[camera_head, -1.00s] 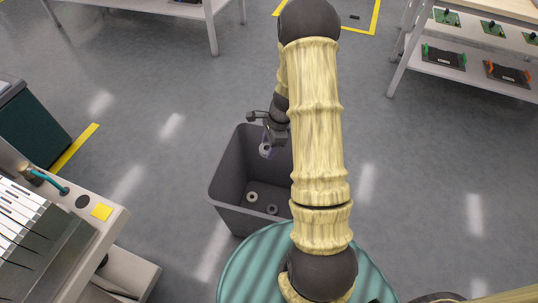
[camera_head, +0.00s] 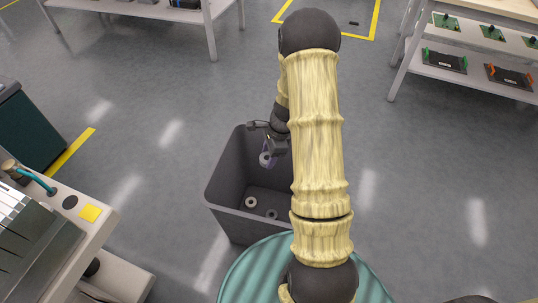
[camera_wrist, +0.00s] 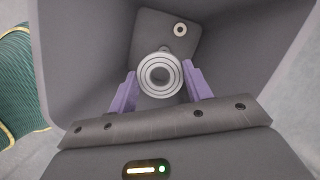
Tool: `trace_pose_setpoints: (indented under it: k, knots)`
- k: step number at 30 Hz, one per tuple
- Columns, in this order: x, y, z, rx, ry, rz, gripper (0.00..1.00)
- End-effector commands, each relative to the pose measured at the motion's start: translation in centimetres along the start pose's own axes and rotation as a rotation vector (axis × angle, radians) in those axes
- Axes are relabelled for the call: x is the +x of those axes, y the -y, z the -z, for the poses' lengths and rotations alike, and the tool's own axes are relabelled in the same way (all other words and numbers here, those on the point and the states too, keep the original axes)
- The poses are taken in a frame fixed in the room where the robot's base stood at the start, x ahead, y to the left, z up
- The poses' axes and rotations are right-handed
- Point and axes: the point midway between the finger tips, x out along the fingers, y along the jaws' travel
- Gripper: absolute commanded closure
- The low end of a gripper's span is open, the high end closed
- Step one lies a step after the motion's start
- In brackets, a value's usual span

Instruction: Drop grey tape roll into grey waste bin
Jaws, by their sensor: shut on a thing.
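The grey tape roll (camera_wrist: 160,75) is held between the two purple fingers of my gripper (camera_wrist: 160,88) in the wrist view. In the head view my gripper (camera_head: 270,158) is inside the mouth of the grey waste bin (camera_head: 228,190), and the roll (camera_head: 265,160) shows at its fingertips. The roll is above the bin's floor, with the bin walls around it. The bin (camera_wrist: 80,50) fills most of the wrist view. My arm hides the bin's right side in the head view.
Two other rolls lie on the bin floor, one at the left (camera_head: 251,202) and one at the right (camera_head: 272,214). Shelves (camera_head: 450,75) stand at the upper right. The floor left of the bin is clear.

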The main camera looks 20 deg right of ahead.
Motion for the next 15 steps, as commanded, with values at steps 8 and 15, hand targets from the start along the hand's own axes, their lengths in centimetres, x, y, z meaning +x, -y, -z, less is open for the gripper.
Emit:
trace_pose_setpoints:
  k: [8,15]
  knots:
    - [1.79,-0.02,0.55,0.001,0.000,0.000,0.72]
    - [1.70,-0.02,0.53,0.001,0.000,0.000,0.72]
